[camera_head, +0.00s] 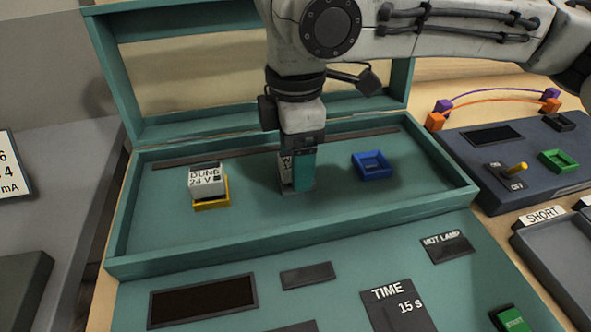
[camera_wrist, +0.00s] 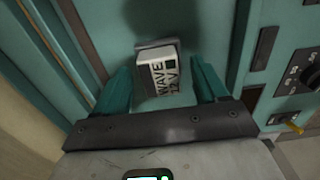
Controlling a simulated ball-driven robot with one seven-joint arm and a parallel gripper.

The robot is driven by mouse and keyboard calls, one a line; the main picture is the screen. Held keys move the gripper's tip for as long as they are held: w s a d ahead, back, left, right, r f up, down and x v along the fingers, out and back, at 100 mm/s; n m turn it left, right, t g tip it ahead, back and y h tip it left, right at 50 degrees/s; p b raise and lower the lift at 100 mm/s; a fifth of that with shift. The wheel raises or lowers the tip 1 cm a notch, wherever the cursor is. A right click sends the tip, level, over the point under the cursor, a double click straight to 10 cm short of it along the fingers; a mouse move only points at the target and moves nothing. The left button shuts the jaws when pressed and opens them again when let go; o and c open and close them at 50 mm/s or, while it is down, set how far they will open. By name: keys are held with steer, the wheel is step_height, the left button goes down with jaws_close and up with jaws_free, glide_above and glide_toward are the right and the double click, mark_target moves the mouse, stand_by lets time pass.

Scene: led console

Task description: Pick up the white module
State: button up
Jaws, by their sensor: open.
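A white module labelled WAVE 12 V (camera_wrist: 160,72) sits between the two teal fingers of my gripper (camera_wrist: 163,88) in the wrist view. Gaps show between the module and both fingers. In the head view my gripper (camera_head: 298,170) points down into the teal case, and a finger hides most of this module (camera_head: 285,170). A dark grey base shows at the module's edge. Another white module, labelled DUNE 24 V (camera_head: 205,180), sits on a yellow socket (camera_head: 212,204) to the left. My gripper is open.
An empty blue socket (camera_head: 371,166) lies to the right of my gripper. The teal case (camera_head: 290,245) has raised walls and an open lid frame behind.

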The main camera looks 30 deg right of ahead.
steer(key=shift+f, duration=0.1)
steer(key=c, duration=1.2)
steer(key=shift+o, duration=0.2)
